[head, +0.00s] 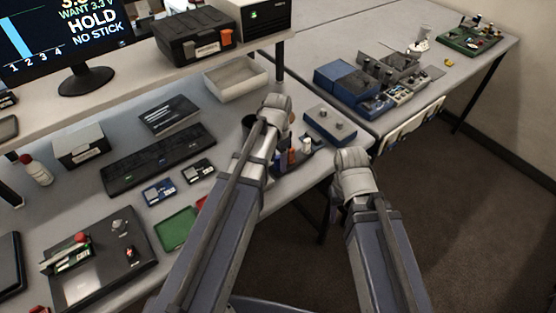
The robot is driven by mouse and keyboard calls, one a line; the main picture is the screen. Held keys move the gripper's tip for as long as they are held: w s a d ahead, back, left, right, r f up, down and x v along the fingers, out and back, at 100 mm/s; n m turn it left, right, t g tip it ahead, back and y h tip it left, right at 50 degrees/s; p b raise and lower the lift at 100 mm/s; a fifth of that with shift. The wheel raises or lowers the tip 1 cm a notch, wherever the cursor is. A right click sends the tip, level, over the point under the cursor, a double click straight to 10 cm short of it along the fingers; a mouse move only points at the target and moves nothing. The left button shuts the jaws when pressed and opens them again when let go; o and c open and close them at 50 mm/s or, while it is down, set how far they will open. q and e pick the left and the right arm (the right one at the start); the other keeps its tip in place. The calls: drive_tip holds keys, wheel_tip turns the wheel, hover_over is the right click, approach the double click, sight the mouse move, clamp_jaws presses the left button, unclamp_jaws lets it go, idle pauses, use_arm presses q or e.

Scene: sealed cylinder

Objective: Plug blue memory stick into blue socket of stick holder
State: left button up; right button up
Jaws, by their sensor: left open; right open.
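Several small coloured upright pieces (291,157) stand in a dark holder-like thing near the bench's front edge, between my two arms. My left arm partly covers it, and I cannot make out a blue socket. A small blue piece with a pale label (159,193) lies flat on the bench in front of the keyboard. I cannot tell whether it is the blue memory stick. My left arm reaches over the bench and my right arm ends beside the bench's front edge. The jaws of both grippers are hidden, and I see nothing held.
A dark keyboard (159,157), a green tray (179,229) and a black laptop-like case (104,259) lie on the left. An empty beige tray (237,80) stands behind. The monitor (65,35) reads HOLD, NO STICK.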

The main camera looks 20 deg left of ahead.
use_arm(q)
drive_tip(key=shift+r+p, duration=3.85)
drive_tip(key=shift+r, duration=0.1)
drive_tip(key=s+d+f+n+y+b, duration=0.1)
drive_tip(key=s+d+f+n+b, duration=0.2)
drive_tip(key=s+d, duration=0.7)
drive_tip(key=s+b, duration=0.1)
drive_tip(key=s, duration=0.3)
drive_tip(key=shift+s+d+f+n, duration=0.15)
drive_tip(key=shift+d+f+n, duration=0.1)
drive_tip(key=shift+f+n, duration=0.15)
